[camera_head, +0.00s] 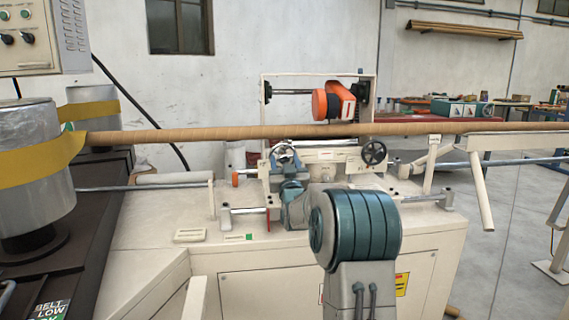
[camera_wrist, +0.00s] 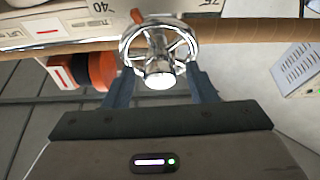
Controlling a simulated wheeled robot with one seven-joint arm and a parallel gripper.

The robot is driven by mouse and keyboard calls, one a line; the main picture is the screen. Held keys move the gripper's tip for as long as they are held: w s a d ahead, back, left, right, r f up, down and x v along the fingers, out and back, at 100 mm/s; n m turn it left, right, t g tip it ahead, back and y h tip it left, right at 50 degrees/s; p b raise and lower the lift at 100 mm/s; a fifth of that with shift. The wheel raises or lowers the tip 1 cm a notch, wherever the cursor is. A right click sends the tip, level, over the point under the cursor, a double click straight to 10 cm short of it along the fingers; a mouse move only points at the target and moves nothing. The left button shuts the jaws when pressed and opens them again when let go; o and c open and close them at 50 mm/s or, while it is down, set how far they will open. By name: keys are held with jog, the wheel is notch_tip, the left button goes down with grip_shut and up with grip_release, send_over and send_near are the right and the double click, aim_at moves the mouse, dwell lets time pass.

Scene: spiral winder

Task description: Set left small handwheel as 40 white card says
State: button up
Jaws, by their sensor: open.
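The left small handwheel (camera_wrist: 158,28) is chrome with spokes and a bright round hub, close ahead in the wrist view. In the head view it (camera_head: 284,151) sits on the machine, partly hidden by my gripper (camera_head: 288,165). In the wrist view my gripper (camera_wrist: 162,84) is open, one finger on each side of the wheel's lower part, with the hub between them. I cannot tell whether the fingers touch the rim.
A second, dark handwheel (camera_head: 373,152) stands to the right on the machine. A long brown tube (camera_head: 220,134) runs across behind the handwheels. An orange motor unit (camera_head: 338,102) hangs above. A grey drum with a yellow belt (camera_head: 40,160) stands at left.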

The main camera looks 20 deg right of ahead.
jog(key=c, duration=1)
jog(key=shift+o, duration=0.2)
jog(key=shift+f+n+b, duration=0.15)
jog(key=shift+n+b, duration=0.25)
jog(key=shift+b, duration=0.05)
jog(key=shift+n+y+b, duration=0.3)
jog(key=shift+y+b, duration=0.1)
jog(key=n+y+b, duration=0.1)
jog(key=n+b, duration=0.1)
jog(key=n, duration=0.1)
jog(key=shift+b, duration=0.3)
jog(key=n+y+b, duration=0.1)
jog(key=n+y, duration=0.1)
jog(key=n, duration=0.1)
jog(key=shift+d, duration=0.1)
jog(key=shift+n+y+b, duration=0.35)
jog(key=shift+n+y, duration=0.45)
jog(key=shift+n, duration=1)
jog(key=shift+r+n+g, duration=0.2)
jog(key=shift+n+g, duration=0.1)
